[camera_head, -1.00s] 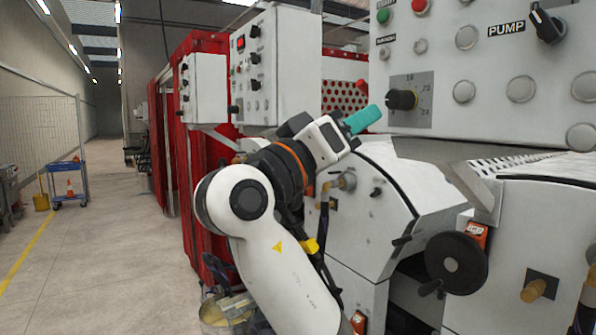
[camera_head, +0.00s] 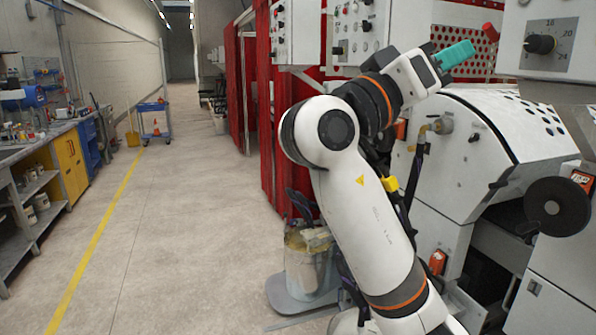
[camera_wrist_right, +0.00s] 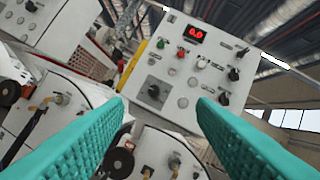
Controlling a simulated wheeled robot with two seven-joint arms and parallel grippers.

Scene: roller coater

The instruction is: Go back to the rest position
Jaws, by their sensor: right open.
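My right gripper (camera_head: 455,55) has teal fingers and is raised in front of the roller coater (camera_head: 490,125), in the upper right of the head view. In the right wrist view the two teal fingers (camera_wrist_right: 160,125) stand wide apart with nothing between them. Beyond them in that view is a control panel (camera_wrist_right: 190,70) with a red display, knobs and buttons. The fingers appear apart from the panel. My left gripper is not in view.
A black handwheel (camera_head: 557,207) sticks out of the machine. A bucket (camera_head: 307,262) stands on a low base beside it. A workbench (camera_head: 45,150) lines the left wall, and a blue cart (camera_head: 153,122) stands farther back. The floor between is clear.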

